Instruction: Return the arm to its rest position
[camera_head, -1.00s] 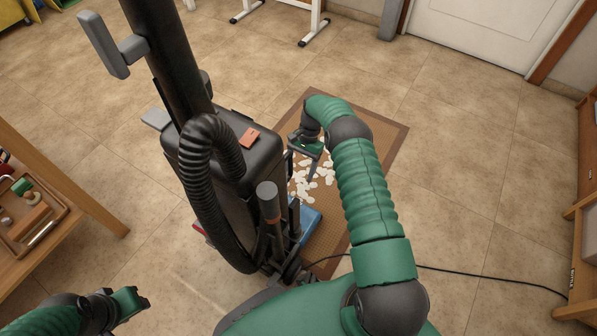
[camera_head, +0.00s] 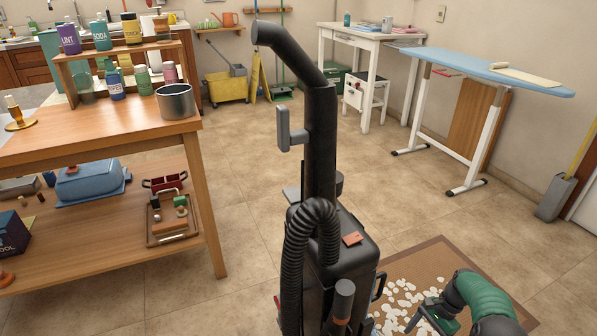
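My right arm comes in at the lower right edge, with green sleeves and dark joints. Its gripper (camera_head: 424,314) is low over the brown mat (camera_head: 440,254), just right of the black upright machine (camera_head: 352,262). A narrow dark finger points down; I cannot tell whether the gripper is open or shut, and I see nothing clearly held in it. White scraps (camera_head: 400,296) lie scattered on the mat under and beside the gripper. My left gripper is out of view.
A wooden table (camera_head: 95,135) with bottles, a metal pot (camera_head: 176,101) and a lower shelf stands left. An ironing board (camera_head: 485,72) stands right, and a white table (camera_head: 375,35) behind. A yellow bucket (camera_head: 226,88) is at the back.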

